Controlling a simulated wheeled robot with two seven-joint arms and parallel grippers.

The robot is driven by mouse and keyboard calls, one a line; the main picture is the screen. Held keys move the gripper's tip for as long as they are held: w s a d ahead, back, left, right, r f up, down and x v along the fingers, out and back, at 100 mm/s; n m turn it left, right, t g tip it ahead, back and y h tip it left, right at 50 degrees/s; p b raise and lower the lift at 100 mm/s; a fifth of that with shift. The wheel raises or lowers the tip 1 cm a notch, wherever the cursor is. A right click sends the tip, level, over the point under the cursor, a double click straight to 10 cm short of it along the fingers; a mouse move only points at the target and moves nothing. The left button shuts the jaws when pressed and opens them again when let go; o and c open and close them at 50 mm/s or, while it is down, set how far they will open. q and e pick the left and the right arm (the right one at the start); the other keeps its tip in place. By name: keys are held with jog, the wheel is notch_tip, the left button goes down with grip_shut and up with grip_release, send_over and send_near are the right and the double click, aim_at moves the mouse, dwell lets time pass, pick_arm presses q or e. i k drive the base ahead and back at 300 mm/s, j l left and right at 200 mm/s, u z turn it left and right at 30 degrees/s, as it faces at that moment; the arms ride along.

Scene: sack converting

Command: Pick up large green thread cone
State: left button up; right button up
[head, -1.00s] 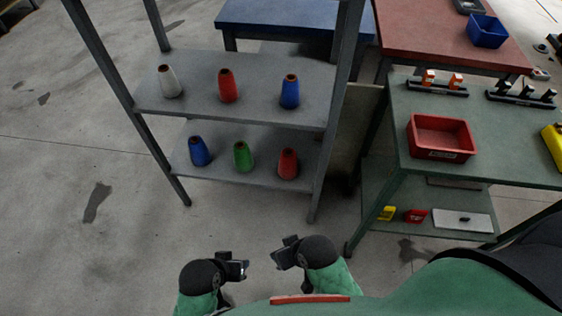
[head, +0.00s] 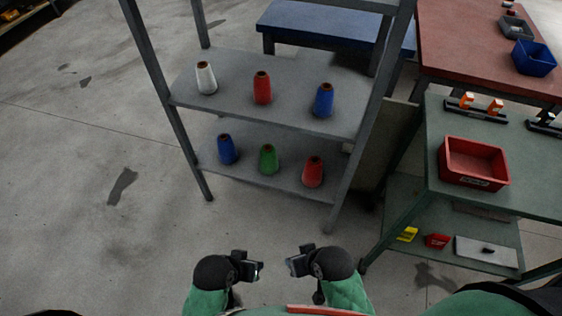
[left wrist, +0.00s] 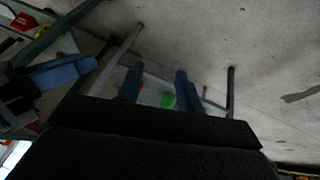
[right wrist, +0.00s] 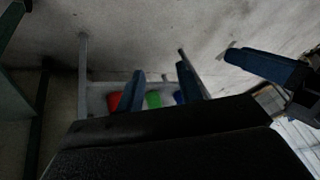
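The green thread cone (head: 267,159) stands upright on the lower shelf of a grey rack in the head view, between a blue cone (head: 227,149) and a red cone (head: 313,171). It also shows between the fingers in the left wrist view (left wrist: 167,101) and in the right wrist view (right wrist: 153,100). My left gripper (head: 261,271) and my right gripper (head: 290,266) are in front of the rack, well short of the cones. In the wrist views, the fingers of each stand apart with nothing held between them.
The upper shelf (head: 235,100) holds white, red and blue cones. Grey rack posts (head: 351,178) flank the shelves. At right, a green bench (head: 460,205) carries a red bin (head: 474,163). Open floor (head: 90,240) lies to the left.

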aim_at(268, 163)
jog(key=i+j+z, duration=0.35)
jog(key=j, duration=0.25)
jog(key=i+j+z, duration=0.15)
jog(key=j, duration=0.2)
jog(key=i+j+z, duration=0.15)
jog(key=j, duration=0.2)
